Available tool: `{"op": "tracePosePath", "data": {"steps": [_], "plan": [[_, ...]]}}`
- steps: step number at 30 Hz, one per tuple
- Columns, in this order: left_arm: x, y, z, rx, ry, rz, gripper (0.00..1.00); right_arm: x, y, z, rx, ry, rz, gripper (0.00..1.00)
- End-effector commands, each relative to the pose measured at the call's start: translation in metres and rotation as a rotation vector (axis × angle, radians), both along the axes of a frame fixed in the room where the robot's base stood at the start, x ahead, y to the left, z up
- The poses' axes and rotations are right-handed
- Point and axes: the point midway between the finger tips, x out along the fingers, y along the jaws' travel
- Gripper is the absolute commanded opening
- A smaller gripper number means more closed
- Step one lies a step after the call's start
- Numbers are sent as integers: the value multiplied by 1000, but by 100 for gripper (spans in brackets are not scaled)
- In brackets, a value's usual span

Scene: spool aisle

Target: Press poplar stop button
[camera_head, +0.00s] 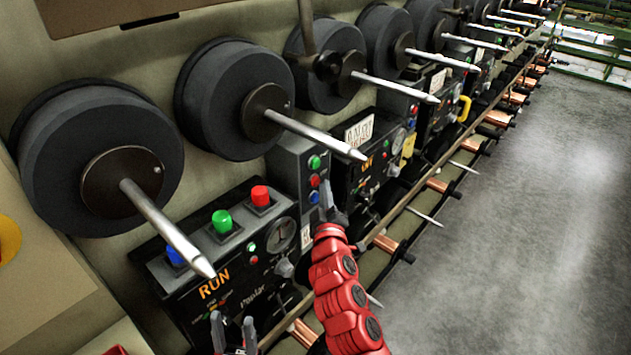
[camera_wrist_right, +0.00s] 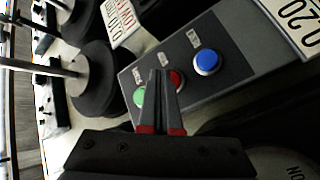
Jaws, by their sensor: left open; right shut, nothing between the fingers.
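The panel marked "Poplar" and RUN (camera_head: 225,290) stands at the lower left in the head view, with blue, green and red buttons (camera_head: 260,196) on top. Beside it is a grey box (camera_head: 290,150) with small green, red and blue buttons. My right gripper (camera_head: 327,195) is shut and empty in front of this box. In the right wrist view, its fingertips (camera_wrist_right: 160,74) overlap the box's red button (camera_wrist_right: 177,79), between the green button (camera_wrist_right: 139,97) and blue button (camera_wrist_right: 206,62); contact is unclear. My left gripper (camera_head: 233,322) is open at the bottom edge, before the Poplar panel.
Dark spools (camera_head: 235,95) on the wall carry long pointed metal spindles (camera_head: 315,135) that jut out over the panels. Copper rollers (camera_head: 385,243) line the machine's front edge. The grey floor (camera_head: 500,220) at the right is clear.

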Motion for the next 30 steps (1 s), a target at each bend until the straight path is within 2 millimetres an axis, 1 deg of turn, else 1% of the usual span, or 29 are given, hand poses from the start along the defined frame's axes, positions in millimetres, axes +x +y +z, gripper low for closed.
{"op": "tracePosePath", "data": {"steps": [23, 30], "plan": [[0, 0, -7, 0, 0, 0, 50, 6, 7, 0, 1, -1, -1, 0], [0, 0, -5, 0, 0, 0, 50, 4, 5, 1, 0, -1, -1, 0]]}}
